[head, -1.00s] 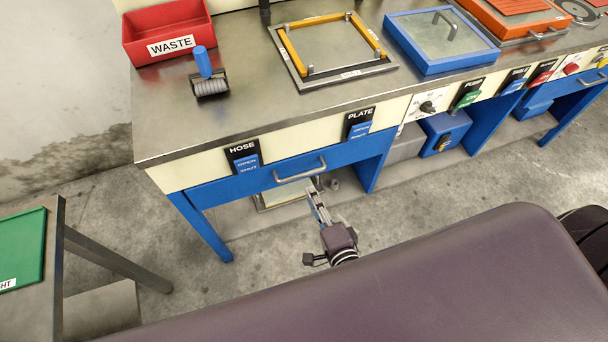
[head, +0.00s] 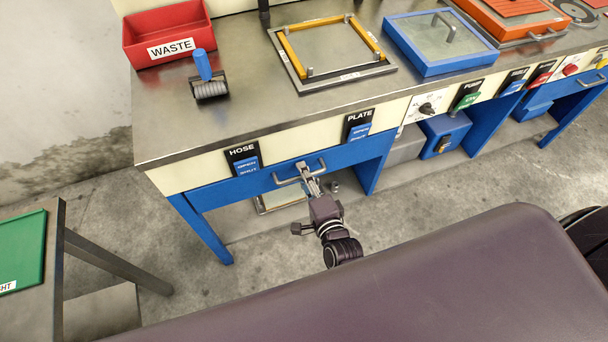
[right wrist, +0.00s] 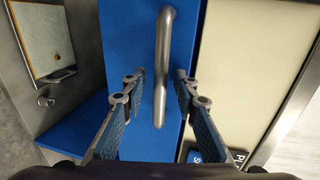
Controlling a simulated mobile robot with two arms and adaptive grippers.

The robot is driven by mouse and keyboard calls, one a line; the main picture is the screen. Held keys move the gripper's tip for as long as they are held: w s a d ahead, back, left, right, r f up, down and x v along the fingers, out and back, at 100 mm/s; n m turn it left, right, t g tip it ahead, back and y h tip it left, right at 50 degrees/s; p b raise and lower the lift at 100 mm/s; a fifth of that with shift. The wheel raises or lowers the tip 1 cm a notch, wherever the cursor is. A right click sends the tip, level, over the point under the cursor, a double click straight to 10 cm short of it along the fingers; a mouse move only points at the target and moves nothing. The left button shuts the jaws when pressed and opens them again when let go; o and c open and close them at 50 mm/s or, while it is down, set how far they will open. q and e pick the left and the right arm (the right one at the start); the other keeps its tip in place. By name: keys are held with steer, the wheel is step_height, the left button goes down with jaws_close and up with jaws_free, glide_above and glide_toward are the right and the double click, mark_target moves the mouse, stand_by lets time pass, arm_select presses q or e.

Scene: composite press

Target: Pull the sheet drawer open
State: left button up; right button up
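The sheet drawer (head: 228,191) is the blue front under the worktop's left part, and it sits flush with the bench. Its metal bar handle (head: 284,180) shows in the head view and runs upright in the right wrist view (right wrist: 161,60). My right gripper (head: 308,173) is at the handle's right part. In the right wrist view its two fingers (right wrist: 160,78) are apart, one on each side of the bar, with gaps to it. The gripper hides part of the handle in the head view. My left gripper is in neither view.
The HOSE switch (head: 246,166) and PLATE switch (head: 359,131) are on the panel above the drawer. A framed sheet (head: 281,196) lies below the drawer. A side table with a green tray (head: 22,254) stands at left. Blue legs (head: 205,232) flank the drawer.

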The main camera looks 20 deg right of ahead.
jaws_close()
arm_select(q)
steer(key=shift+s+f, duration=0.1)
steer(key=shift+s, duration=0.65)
arm_select(e)
steer(key=shift+s, duration=0.1)
